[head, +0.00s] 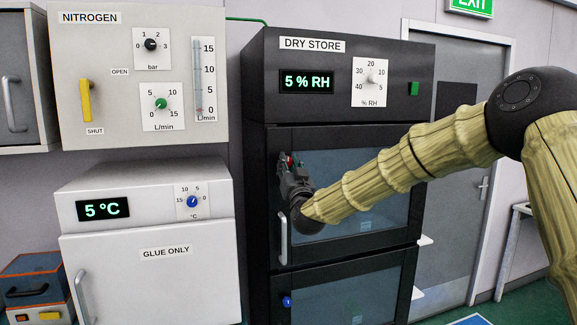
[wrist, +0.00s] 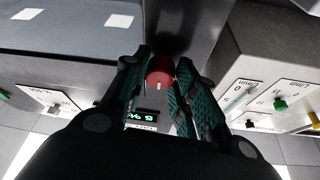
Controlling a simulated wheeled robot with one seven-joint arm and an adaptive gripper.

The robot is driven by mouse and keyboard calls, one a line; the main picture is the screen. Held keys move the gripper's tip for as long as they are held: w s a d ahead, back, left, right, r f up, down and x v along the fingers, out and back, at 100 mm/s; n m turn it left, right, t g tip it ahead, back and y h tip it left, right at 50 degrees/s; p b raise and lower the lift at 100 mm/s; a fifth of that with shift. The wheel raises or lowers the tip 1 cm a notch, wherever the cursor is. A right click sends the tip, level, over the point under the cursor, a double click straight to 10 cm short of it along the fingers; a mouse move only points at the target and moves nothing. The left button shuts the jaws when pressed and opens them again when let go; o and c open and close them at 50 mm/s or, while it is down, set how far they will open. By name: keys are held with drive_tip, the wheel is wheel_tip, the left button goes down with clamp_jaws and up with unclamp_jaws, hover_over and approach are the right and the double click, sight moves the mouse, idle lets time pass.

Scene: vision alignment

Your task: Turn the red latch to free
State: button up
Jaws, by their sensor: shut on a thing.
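The red latch (head: 290,161) is a small round red knob on the left edge of the upper door of the black dry store cabinet (head: 354,133). In the wrist view the red latch (wrist: 159,77) sits between the two fingers, with a pale mark on its face. My gripper (head: 291,166) is at the upper door's left edge, above the door handle, and is shut on the latch. The fingers also show in the wrist view (wrist: 160,88). In the head view my gripper hides part of the latch. I cannot read the latch's markings.
A blue knob (head: 286,301) is on the lower door. The upper door's handle (head: 283,238) stands just below my gripper. The nitrogen panel (head: 110,60) and the white glue-only unit (head: 150,282) are to the left. A grey door (head: 470,150) is at the right.

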drive_tip(key=shift+f+m+b, duration=0.15)
drive_tip(key=shift+m+b, duration=0.25)
drive_tip(key=shift+b, duration=0.15)
drive_tip(key=m+h+b, duration=0.2)
drive_tip(key=m+b, duration=0.1)
drive_tip(key=m, duration=0.2)
drive_tip(key=m+g+h+b, duration=0.1)
drive_tip(key=m+h+b, duration=0.2)
drive_tip(key=m+b, duration=0.1)
drive_tip(key=shift+a+m, duration=0.15)
drive_tip(key=shift+m, duration=0.25)
drive_tip(key=m+b, duration=0.1)
drive_tip(key=m, duration=0.1)
drive_tip(key=m+g+h, duration=0.1)
drive_tip(key=m, duration=0.1)
drive_tip(key=m+b, duration=0.1)
drive_tip(key=m, duration=0.1)
drive_tip(key=shift+r+g+b, duration=0.3)
drive_tip(key=shift+g, duration=0.1)
drive_tip(key=shift+r+m+g, duration=0.15)
drive_tip(key=shift+m+g, duration=0.75)
drive_tip(key=shift+m, duration=1.3)
